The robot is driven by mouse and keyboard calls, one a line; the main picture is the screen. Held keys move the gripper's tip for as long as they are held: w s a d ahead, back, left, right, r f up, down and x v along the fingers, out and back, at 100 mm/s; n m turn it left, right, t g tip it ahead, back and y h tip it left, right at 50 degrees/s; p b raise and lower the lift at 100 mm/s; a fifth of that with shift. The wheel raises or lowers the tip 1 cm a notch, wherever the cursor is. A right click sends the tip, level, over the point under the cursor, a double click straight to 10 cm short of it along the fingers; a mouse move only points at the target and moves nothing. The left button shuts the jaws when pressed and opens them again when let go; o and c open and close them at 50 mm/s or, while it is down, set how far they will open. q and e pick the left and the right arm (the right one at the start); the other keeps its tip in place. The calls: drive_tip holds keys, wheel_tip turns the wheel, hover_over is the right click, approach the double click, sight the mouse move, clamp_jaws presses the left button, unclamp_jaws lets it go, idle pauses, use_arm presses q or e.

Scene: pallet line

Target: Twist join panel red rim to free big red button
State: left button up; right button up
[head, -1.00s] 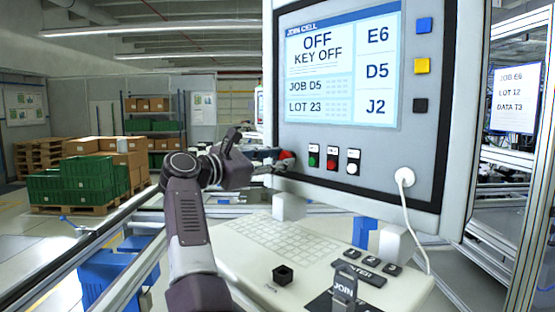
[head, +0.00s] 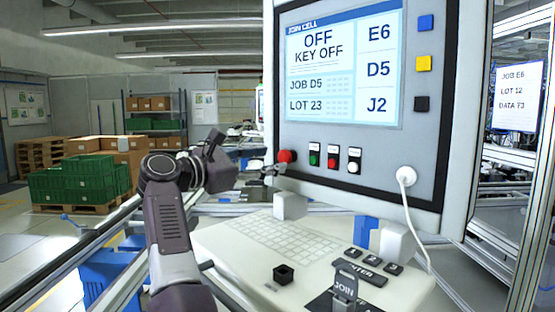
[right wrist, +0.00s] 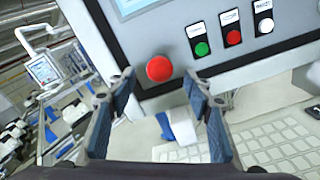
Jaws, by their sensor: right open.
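The big red button (head: 287,156) sits at the lower left corner of the join panel (head: 350,100), and its whole round face shows. It also shows in the right wrist view (right wrist: 159,68), beyond and between the fingertips. My right gripper (head: 268,170) is open and empty, a little to the left of the button and apart from it. Its two fingers (right wrist: 165,88) are spread wide in the right wrist view. The screen reads OFF, KEY OFF. My left gripper is not in view.
Green, red and white small buttons (head: 332,158) sit right of the big button. A white keyboard console (head: 290,240) lies below, with a JOIN key (head: 344,288). A white plug (head: 405,176) and cable hang at the panel's right. Green crates (head: 80,180) stand far left.

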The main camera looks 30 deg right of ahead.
drive_tip(key=s+a, duration=0.1)
drive_tip(key=a, duration=0.6)
drive_tip(key=shift+s+a, duration=0.25)
drive_tip(key=shift+a, duration=0.1)
